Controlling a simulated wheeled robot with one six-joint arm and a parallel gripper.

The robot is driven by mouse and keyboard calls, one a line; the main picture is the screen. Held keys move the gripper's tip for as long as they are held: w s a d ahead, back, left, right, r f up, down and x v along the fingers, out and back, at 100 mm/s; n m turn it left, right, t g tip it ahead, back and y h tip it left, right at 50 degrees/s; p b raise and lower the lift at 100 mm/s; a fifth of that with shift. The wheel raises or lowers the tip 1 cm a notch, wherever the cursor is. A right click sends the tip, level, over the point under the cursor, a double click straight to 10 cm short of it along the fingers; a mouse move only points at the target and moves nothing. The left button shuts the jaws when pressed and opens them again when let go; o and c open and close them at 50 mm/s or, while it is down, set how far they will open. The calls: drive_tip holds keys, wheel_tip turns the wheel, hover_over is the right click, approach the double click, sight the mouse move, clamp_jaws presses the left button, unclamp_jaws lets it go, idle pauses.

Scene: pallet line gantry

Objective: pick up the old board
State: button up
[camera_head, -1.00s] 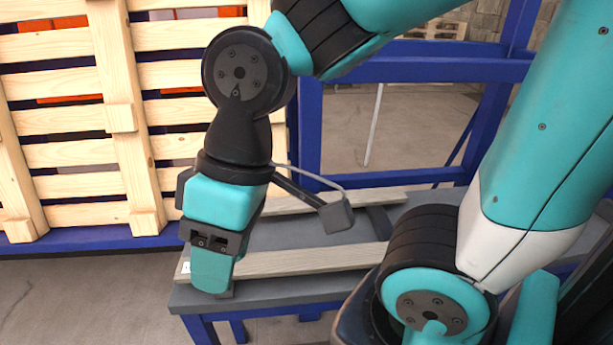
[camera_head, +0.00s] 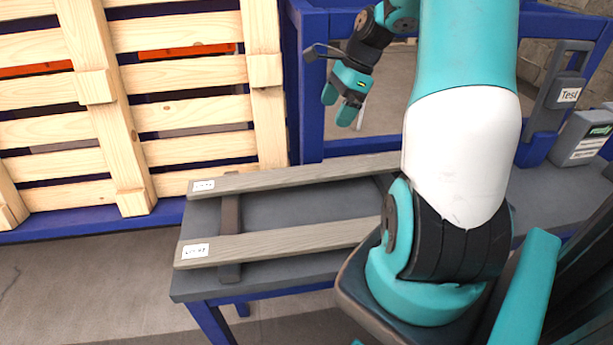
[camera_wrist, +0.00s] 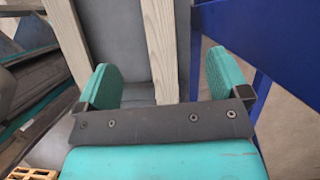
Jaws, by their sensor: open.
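Two grey weathered boards lie side by side on a dark grey bench: a front board (camera_head: 290,240) and a back board (camera_head: 300,175). Each has a white label at its left end, and my arm hides their right ends. I cannot tell which is the old board; the label print is too small to read surely. My gripper (camera_head: 338,105) is open and empty, raised beyond the back board before the blue frame. In the wrist view my gripper (camera_wrist: 164,78) has its fingers wide apart, with one board (camera_wrist: 160,45) between them in the picture and another board (camera_wrist: 68,35) further left.
The bench (camera_head: 205,285) has dark cross strips (camera_head: 229,215) under the boards. A blue frame (camera_head: 308,90) stands behind it. A wooden pallet (camera_head: 120,110) stands upright at left.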

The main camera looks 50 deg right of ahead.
hover_over(308, 172)
drive_tip(key=d, duration=0.3)
drive_tip(key=shift+m, duration=0.4)
drive_tip(key=f, duration=0.7)
drive_tip(key=s+f, duration=0.1)
drive_tip(key=f, duration=0.3)
drive_tip(key=shift+a+f, duration=0.1)
drive_tip(key=shift+f, duration=0.2)
drive_tip(key=x, duration=0.4)
drive_tip(key=shift+s+a, duration=0.2)
drive_tip(key=shift+a, duration=0.2)
drive_tip(key=shift+w+a+f, duration=0.1)
drive_tip(key=shift+w+f, duration=0.05)
drive_tip(key=shift+f, duration=0.35)
drive_tip(key=c, duration=1.2)
drive_tip(key=shift+o, duration=0.2)
drive_tip(key=shift+r, duration=0.15)
